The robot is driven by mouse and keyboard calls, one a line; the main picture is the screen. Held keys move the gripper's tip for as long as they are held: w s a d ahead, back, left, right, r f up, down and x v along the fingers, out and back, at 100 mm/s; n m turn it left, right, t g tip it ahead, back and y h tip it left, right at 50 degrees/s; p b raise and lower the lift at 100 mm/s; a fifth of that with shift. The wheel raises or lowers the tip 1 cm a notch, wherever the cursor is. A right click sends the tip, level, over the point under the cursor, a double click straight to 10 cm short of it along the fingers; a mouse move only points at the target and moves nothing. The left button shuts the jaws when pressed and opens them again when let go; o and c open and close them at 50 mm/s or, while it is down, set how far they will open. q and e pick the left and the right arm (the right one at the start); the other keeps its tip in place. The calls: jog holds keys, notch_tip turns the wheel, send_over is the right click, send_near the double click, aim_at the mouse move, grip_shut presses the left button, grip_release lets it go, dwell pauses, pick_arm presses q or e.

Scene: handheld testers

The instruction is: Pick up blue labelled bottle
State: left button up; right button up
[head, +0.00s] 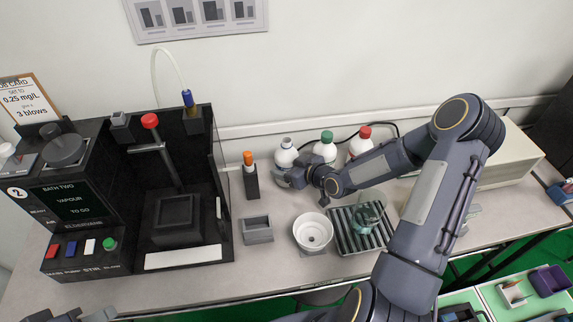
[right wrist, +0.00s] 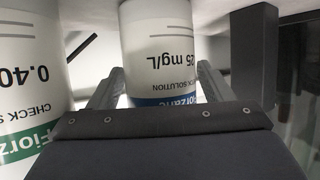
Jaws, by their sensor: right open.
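The blue-labelled bottle (head: 285,157) is white with a grey cap and stands at the back of the bench, leftmost of three bottles. My right gripper (head: 300,178) is at its lower front and hides part of it. In the right wrist view the bottle (right wrist: 158,45), with "25 mg/L" and a blue band, shows upside down between the open fingers of my right gripper (right wrist: 158,88). I cannot tell whether either finger touches it. At the bottom left edge of the head view a small part of what looks like my left gripper (head: 85,315) shows; its jaws are unclear.
A green-capped bottle (head: 325,148) and a red-capped bottle (head: 360,142) stand to the right. An orange-topped tube in a black holder (head: 251,182) stands to the left. A white bowl (head: 313,232), a grey tray (head: 256,229) and a ribbed rack (head: 348,238) lie in front.

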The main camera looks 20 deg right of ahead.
jog(key=shift+w+a+f, duration=0.2)
jog(key=shift+w, duration=0.25)
jog(key=c, duration=1.1)
jog(key=shift+r, duration=0.1)
